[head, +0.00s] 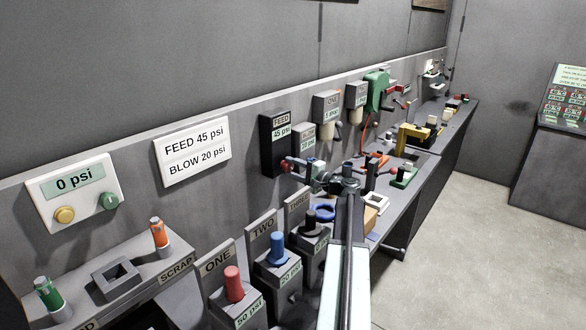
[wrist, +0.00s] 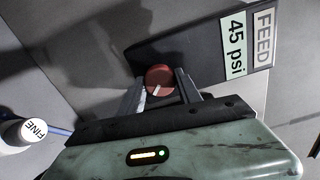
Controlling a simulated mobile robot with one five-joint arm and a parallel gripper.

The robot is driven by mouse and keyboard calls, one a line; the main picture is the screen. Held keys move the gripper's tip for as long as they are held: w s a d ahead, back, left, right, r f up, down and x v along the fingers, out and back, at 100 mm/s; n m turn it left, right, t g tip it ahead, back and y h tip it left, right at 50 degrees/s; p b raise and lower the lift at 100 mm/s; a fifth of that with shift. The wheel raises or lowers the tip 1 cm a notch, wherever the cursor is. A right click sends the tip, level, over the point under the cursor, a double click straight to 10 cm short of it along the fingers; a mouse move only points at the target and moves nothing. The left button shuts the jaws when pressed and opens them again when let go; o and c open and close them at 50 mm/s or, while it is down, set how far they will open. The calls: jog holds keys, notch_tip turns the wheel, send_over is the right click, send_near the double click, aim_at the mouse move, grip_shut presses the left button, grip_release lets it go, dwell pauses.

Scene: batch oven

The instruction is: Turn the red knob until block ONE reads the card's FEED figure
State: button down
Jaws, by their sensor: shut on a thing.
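The white card (head: 192,150) on the wall reads FEED 45 psi and BLOW 20 psi. Block ONE (head: 216,287) stands at the lower middle of the head view, with a red cylinder (head: 233,284) on it and a label reading 50 psi (head: 249,315). My gripper (wrist: 160,90) is shut on a red knob (wrist: 158,76) with a pale pointer line. This knob is on the dark FEED block (wrist: 190,45), whose label reads 45 psi (wrist: 234,44). The FEED block (head: 270,133) also shows on the wall in the head view; my gripper (head: 288,164) covers its lower part.
Block TWO (head: 262,255) with a blue cylinder reads 20 psi. Block THREE (head: 296,230) stands beside it, partly behind my arm. A white panel (head: 60,204) reads 0 psi. A white FINE knob (wrist: 24,132) is left in the wrist view. Open floor (head: 440,240) lies right.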

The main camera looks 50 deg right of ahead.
jog(key=c, duration=0.8)
grip_release()
jog(key=s, duration=0.8)
jog(key=shift+d, duration=0.35)
